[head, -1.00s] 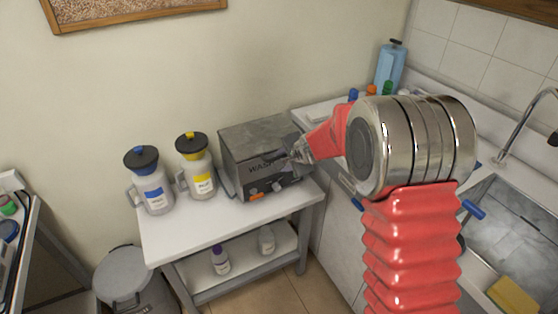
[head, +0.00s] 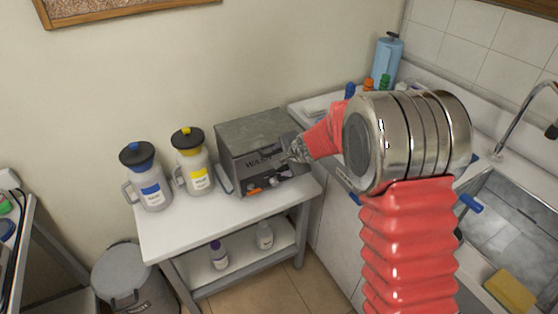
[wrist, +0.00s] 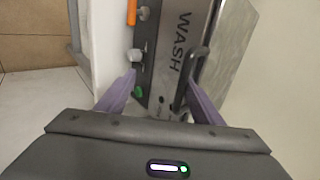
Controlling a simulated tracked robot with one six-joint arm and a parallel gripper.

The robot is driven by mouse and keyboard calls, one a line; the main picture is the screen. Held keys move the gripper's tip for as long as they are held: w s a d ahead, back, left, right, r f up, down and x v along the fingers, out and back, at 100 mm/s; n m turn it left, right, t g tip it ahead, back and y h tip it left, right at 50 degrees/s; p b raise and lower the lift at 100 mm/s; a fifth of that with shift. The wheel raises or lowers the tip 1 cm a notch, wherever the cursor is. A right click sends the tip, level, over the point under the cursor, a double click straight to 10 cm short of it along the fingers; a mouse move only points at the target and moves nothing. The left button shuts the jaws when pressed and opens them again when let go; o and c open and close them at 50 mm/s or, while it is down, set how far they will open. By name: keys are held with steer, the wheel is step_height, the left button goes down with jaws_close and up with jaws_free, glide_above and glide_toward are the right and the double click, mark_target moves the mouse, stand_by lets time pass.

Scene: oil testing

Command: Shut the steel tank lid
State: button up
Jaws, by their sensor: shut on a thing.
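The steel tank (head: 250,140) is a grey box marked WASH, standing at the right end of the white table. Its lid (head: 262,127) lies flat across the top in the head view; whether a thin gap remains I cannot tell. In the wrist view the WASH front (wrist: 180,35) and the lid's top (wrist: 232,60) show. A dark handle (wrist: 201,62) runs along the front, beside the right finger. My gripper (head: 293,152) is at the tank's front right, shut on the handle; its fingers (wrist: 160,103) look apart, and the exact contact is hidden.
A blue-labelled jug (head: 150,190) and a yellow-labelled jug (head: 195,170) stand left of the tank on the table (head: 200,225). Small bottles stand on the shelf below. A sink counter (head: 310,105) adjoins at the right. A grey bin (head: 122,272) stands at the lower left.

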steer(key=shift+s+a+f, duration=0.15)
steer(key=shift+s+f, duration=0.3)
steer(key=shift+f, duration=0.15)
steer(key=shift+r, duration=0.1)
steer(key=shift+o, duration=0.5)
steer(key=shift+s+d+r, duration=0.2)
steer(key=shift+r, duration=0.15)
steer(key=v, duration=1.3)
steer(key=shift+w+d+r, duration=0.1)
steer(key=shift+w+r, duration=0.2)
steer(key=shift+w, duration=0.1)
steer(key=c, duration=0.5)
steer(key=shift+o, duration=0.2)
